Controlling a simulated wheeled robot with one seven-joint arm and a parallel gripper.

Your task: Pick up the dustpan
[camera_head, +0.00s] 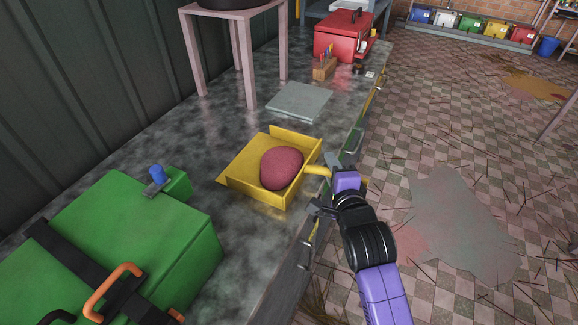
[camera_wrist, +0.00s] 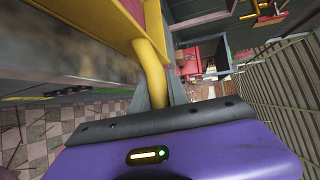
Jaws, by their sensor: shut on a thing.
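The yellow dustpan (camera_head: 244,177) is on or just above the dark worktop, with a dark red rounded lump (camera_head: 281,168) lying in it. Its yellow handle points right, toward the worktop's edge. My gripper (camera_head: 325,176) is at the handle, reaching in from the right. In the wrist view, the yellow handle (camera_wrist: 151,70) runs down between the fingers of my gripper (camera_wrist: 160,92), which is shut on it. Whether the pan touches the worktop I cannot tell.
A green box (camera_head: 150,235) with black straps stands at the front left. Behind the dustpan lie a grey slab (camera_head: 299,101), a small wooden tool holder (camera_head: 324,68) and a red toolbox (camera_head: 342,36). A pink-legged stand (camera_head: 247,60) is at the back left. Open tiled floor lies right.

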